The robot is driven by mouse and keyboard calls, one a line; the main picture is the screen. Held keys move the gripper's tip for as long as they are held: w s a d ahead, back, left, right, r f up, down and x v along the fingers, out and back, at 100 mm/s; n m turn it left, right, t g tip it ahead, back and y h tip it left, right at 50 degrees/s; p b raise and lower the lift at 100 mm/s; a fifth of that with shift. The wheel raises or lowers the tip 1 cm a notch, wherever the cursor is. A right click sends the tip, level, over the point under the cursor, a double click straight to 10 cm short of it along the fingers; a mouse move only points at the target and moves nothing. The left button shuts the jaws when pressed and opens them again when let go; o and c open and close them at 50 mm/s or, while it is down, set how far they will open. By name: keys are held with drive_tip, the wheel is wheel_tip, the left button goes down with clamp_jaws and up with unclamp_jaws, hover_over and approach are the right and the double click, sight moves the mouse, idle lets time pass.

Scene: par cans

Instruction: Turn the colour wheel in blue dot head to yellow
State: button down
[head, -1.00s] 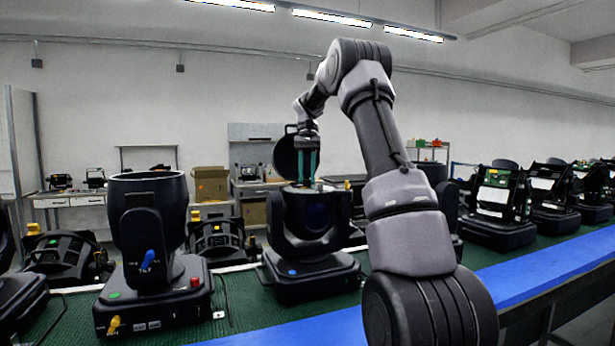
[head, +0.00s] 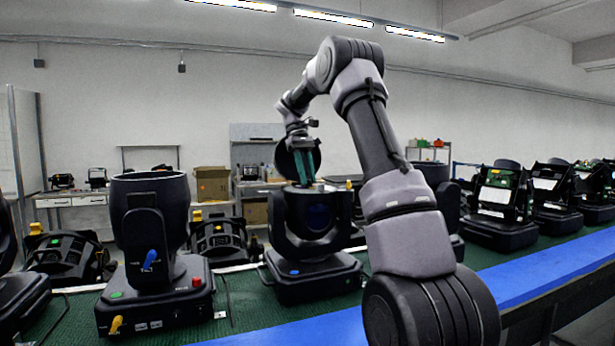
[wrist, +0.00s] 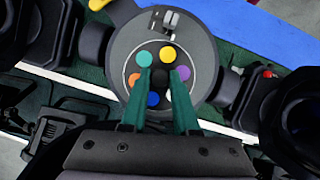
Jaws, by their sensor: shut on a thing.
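The blue dot head (head: 310,215) is a black moving head with a blue dot (head: 294,272) on its base. In the wrist view its open top shows the colour wheel (wrist: 160,116), with teal (wrist: 144,57), yellow (wrist: 167,54), purple (wrist: 183,72), orange (wrist: 134,79) and blue (wrist: 153,99) spots around a dark hub (wrist: 161,75). A pale spot is partly hidden by a finger. Yellow lies at the top, below a small grey fitting (wrist: 170,20). My gripper (wrist: 163,73) has its green fingers down at the wheel, either side of the hub, shut on it.
A round black lid (head: 285,160) stands open behind my fingers. Left is another head (head: 150,215) with a green dot, blue and yellow knobs and a red button. More fixtures (head: 500,205) line the green bench at right. A blue strip (head: 540,270) edges the bench.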

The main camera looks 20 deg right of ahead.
idle(0.5)
drive_tip(key=c, duration=0.7)
unclamp_jaws()
drive_tip(key=shift+o, duration=0.2)
wheel_tip(320, 180, up, 10)
